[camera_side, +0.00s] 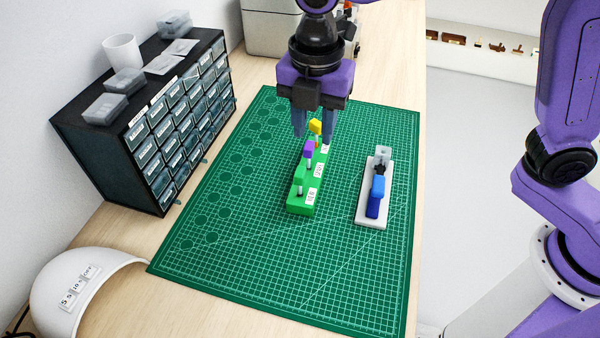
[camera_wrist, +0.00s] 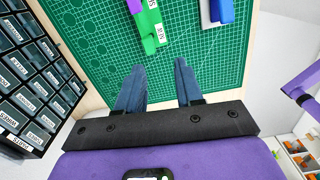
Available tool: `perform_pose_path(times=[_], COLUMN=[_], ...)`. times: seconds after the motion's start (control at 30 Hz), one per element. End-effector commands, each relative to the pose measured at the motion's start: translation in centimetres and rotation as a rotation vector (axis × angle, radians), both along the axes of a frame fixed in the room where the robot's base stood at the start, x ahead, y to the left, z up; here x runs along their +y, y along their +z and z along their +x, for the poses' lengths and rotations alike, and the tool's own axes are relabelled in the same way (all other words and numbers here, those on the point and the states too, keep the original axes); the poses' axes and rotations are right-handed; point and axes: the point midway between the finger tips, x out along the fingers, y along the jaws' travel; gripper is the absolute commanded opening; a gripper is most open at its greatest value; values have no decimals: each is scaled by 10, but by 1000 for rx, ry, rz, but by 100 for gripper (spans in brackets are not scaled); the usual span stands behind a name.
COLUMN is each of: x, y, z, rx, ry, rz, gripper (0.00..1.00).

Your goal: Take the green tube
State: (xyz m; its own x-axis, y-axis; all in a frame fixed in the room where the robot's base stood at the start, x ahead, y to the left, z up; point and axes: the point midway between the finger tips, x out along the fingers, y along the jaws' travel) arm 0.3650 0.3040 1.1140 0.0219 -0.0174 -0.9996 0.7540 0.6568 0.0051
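The green tube (camera_side: 300,177) has a green cap and stands upright at the near end of a green rack (camera_side: 301,209). My gripper (camera_side: 314,132) is above the far end of the rack, fingers pointing down and apart. The wrist view shows my gripper (camera_wrist: 159,68) empty, with only mat between its fingers.
A white stand (camera_side: 367,219) with a blue-handled item (camera_side: 376,197) is right of the rack on the green cutting mat (camera_side: 250,250). A drawer cabinet (camera_side: 150,130) stands at left, and a white dome (camera_side: 80,290) at lower left. The front of the mat is clear.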

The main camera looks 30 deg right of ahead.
Motion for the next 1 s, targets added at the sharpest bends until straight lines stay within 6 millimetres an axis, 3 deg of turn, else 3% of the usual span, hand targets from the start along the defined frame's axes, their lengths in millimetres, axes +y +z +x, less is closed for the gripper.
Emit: perform_pose_path(times=[0.1,0.37,1.0], x=[14,18,16], y=[-1,-10,-85], z=[10,13,14], rx=[1,4,4], ry=[70,104,102], rz=[-4,-8,-8], gripper=[36,36,36])
